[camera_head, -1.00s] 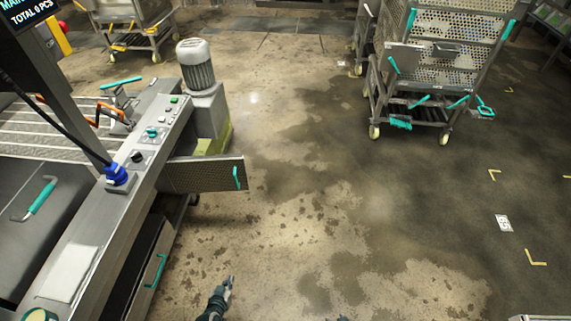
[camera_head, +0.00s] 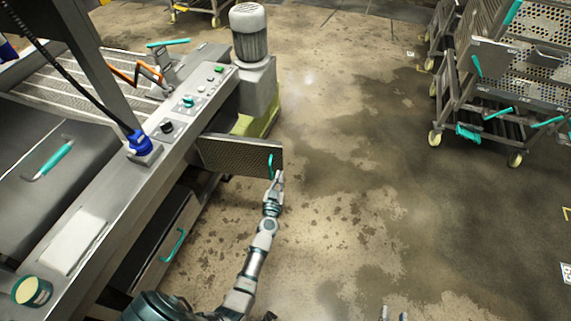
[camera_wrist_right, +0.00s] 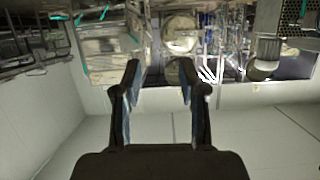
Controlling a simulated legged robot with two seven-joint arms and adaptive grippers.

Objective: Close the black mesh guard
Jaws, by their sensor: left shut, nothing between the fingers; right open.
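The black mesh guard (camera_head: 236,157) is a dark panel swung out from the side of the grey machine, standing open over the floor. A teal handle (camera_head: 270,166) sits near its free right edge. My left gripper (camera_head: 277,178) is shut at the guard's free edge, just below and beside the handle; I cannot tell whether it touches. My right gripper (camera_head: 394,314) shows only its fingertips at the bottom edge of the head view. In the right wrist view, the right gripper (camera_wrist_right: 159,85) is open with nothing between its fingers.
The machine's control panel (camera_head: 190,103) with buttons and a blue connector is left of the guard. A grey motor (camera_head: 249,35) stands behind it. A lower drawer with a teal handle (camera_head: 173,245) is below. Wheeled perforated carts (camera_head: 490,85) stand at right. The middle floor is clear.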

